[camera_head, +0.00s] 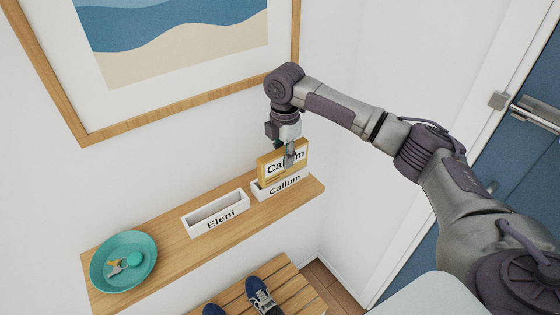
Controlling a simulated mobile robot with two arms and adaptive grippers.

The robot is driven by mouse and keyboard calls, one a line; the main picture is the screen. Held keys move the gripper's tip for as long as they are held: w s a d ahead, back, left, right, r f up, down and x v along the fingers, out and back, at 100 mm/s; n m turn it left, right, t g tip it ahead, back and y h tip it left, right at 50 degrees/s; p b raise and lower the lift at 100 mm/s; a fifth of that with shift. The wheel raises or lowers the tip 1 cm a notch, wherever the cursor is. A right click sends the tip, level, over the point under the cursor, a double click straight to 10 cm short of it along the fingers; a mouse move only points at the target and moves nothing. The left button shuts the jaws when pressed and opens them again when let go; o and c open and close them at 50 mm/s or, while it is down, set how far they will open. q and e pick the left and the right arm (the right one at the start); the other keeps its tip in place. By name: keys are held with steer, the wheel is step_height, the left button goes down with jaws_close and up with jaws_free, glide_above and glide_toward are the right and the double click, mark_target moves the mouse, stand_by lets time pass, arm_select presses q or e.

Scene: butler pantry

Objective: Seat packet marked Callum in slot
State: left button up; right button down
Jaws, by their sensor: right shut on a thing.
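The yellow packet marked Callum (271,170) is upright at the white slot box labelled Callum (287,185), at the right end of the wooden shelf. Its label is partly covered by my gripper. My right gripper (289,157) comes down from above and is shut on the packet. The packet's lower edge is hidden behind the box's front wall or just above it; I cannot tell how deep it sits. A second white slot box labelled Eleni (220,222) stands to the left and looks empty. My left gripper is not in view.
The wooden shelf (168,237) runs along the white wall. A teal bowl (148,247) with keys (118,267) stands at its left end. A framed picture (190,100) hangs above. A slatted bench (300,290) with dark shoes (260,294) is below; a blue door (520,165) is at right.

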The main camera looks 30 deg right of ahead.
mark_target(281, 167)
steer(key=shift+w+a+f, duration=0.25)
steer(key=shift+w+f, duration=0.1)
steer(key=shift+w, duration=0.3)
steer(key=shift+f+p, duration=0.4)
step_height(281, 167, down, 3)
steer(key=shift+s+p, duration=0.1)
steer(key=shift+p, duration=0.6)
steer(key=shift+f, duration=0.15)
steer(key=shift+f, duration=0.1)
steer(key=c, duration=0.9)
jaws_free()
steer(key=shift+c, duration=0.2)
